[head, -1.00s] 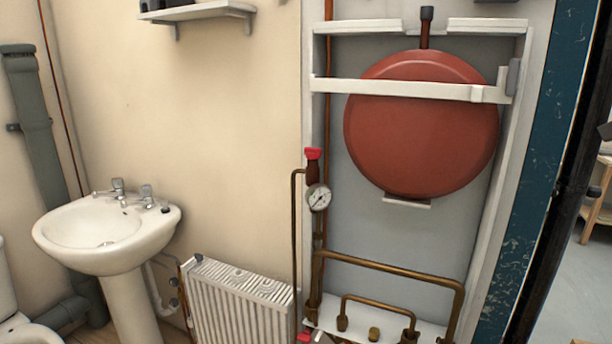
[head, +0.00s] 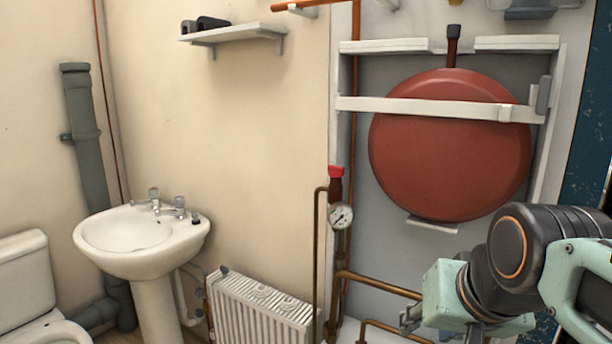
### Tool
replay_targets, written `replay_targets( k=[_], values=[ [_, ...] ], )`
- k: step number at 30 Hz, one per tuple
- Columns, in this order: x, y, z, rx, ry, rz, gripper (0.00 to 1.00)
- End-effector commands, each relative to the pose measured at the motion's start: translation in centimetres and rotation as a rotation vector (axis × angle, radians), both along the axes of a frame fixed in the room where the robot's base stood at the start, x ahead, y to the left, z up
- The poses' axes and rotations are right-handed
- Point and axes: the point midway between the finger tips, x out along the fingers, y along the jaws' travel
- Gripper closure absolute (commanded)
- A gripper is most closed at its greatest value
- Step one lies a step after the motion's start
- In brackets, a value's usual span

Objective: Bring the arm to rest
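My arm enters the head view from the lower right, with dark joints and pale green links. The part near its end, with a small grey tip that looks like my gripper (head: 409,318), is in front of the brass pipes below the red expansion vessel (head: 450,145). The fingers are too small and partly hidden to tell whether they are open or shut. I see nothing clearly held. My arm hides part of the pipework and the lower right of the white frame.
A pressure gauge (head: 340,215) on a copper pipe stands left of my gripper. A white radiator (head: 262,308), a basin (head: 140,245) and a toilet (head: 30,285) are farther left. A shelf (head: 235,34) with dark items hangs above. The wall between shelf and radiator is clear.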

Motion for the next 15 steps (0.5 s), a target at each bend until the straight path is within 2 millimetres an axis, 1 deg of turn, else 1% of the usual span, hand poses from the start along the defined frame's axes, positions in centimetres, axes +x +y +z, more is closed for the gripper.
replay_targets(
  k=[1,3,5,6,11,14,15],
  values=[
    [-1.7,1.9,-2.0,-0.029,0.037,0.061,0.65],
    [-4.0,4.1,-4.4,-0.071,0.088,0.141,0.65],
    [-6.0,5.5,-6.6,-0.109,0.133,0.203,0.65],
    [-5.8,5.4,-4.5,-0.107,0.128,0.202,0.65],
    [-5.7,5.4,-0.9,-0.103,0.128,0.198,0.65],
    [-5.6,5.3,1.4,-0.102,0.127,0.197,0.65],
    [-5.6,5.3,2.4,-0.102,0.127,0.197,0.65]
  ],
)
